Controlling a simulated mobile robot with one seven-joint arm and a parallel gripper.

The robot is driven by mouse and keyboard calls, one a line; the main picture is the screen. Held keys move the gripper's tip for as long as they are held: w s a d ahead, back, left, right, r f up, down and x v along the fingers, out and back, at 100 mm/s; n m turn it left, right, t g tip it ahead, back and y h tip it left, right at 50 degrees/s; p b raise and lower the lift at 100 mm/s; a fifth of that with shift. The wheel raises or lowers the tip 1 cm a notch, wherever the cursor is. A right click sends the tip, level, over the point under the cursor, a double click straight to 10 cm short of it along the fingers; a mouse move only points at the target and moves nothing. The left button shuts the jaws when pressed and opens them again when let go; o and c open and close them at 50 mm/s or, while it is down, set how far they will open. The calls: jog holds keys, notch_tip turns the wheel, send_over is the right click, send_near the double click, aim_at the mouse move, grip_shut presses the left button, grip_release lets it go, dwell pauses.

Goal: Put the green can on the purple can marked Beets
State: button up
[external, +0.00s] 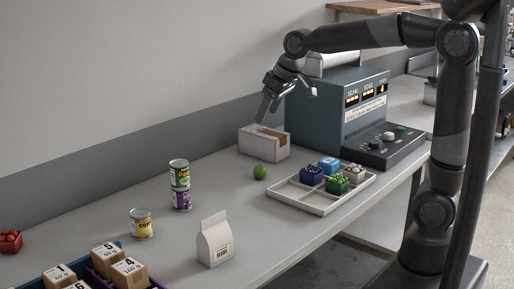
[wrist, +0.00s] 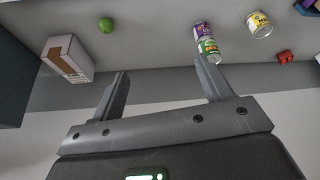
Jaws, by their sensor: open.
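The green can (external: 179,174) stands upright on top of the purple can (external: 182,200) on the counter, left of centre in the external view. The two look lined up and touching. In the wrist view the green can (wrist: 208,47) and the purple can (wrist: 201,30) show end to end near the top. My gripper (external: 270,106) is open and empty. It is raised above the white and brown box, well to the right of and apart from the cans. In the wrist view its two fingers (wrist: 163,82) have nothing between them.
A yellow can (external: 141,224) stands left of the purple can. A white carton (external: 213,240) stands in front, and a green ball (external: 259,172) lies to the right. A divided tray (external: 326,198) and a grey machine (external: 345,105) are further right.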

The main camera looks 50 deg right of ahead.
jog(key=s+d+f+m, duration=0.1)
jog(key=s+d+f, duration=0.1)
jog(key=s, duration=0.5)
jog(key=s+d+f+m, duration=0.1)
jog(key=s+d+f, duration=0.1)
jog(key=s+d, duration=0.3)
jog(key=s+d+f+m+h, duration=0.1)
jog(key=s+d, duration=0.3)
jog(key=s, duration=0.7)
jog(key=shift+d+f+t, duration=0.25)
jog(key=shift+f+t, duration=0.15)
jog(key=shift+f, duration=0.05)
